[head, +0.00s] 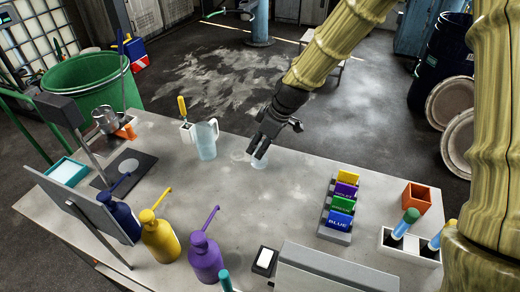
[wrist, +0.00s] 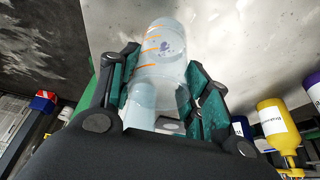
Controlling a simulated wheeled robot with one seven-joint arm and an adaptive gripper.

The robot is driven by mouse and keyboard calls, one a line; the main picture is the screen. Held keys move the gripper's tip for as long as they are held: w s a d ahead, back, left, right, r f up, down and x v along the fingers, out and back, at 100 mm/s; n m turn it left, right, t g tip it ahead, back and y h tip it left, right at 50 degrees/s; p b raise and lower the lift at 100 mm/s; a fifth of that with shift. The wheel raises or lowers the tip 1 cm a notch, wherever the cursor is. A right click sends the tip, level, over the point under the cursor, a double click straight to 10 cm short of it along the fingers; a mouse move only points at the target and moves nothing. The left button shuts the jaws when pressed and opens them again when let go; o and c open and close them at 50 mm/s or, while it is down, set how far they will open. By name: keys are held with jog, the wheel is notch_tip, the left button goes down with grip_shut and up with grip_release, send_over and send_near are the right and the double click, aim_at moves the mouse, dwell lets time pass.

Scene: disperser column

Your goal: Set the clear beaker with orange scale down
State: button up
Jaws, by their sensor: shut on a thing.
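My gripper (head: 260,150) is over the far middle part of the grey table, pointing down. In the wrist view its teal-padded fingers (wrist: 158,90) are closed on both sides of the clear beaker (wrist: 163,50), which has orange scale marks. In the head view only a small, faint part of the beaker (head: 258,164) shows below the fingertips, low over the tabletop. I cannot tell whether its base touches the table.
A clear pitcher (head: 206,140) stands left of my gripper. Yellow (head: 160,238) and purple (head: 205,258) pump bottles are at front left. A colour-labelled rack (head: 338,210) and an orange box (head: 416,197) are at right. The table's middle (head: 265,205) is clear.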

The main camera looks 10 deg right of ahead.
jog(key=shift+f+p, duration=0.6)
jog(key=shift+f, duration=1.15)
jog(key=shift+f, duration=0.1)
jog(key=o, duration=1.1)
jog(key=shift+o, duration=0.2)
jog(key=b+v, duration=0.2)
jog(key=v, duration=1)
jog(key=shift+w, duration=0.1)
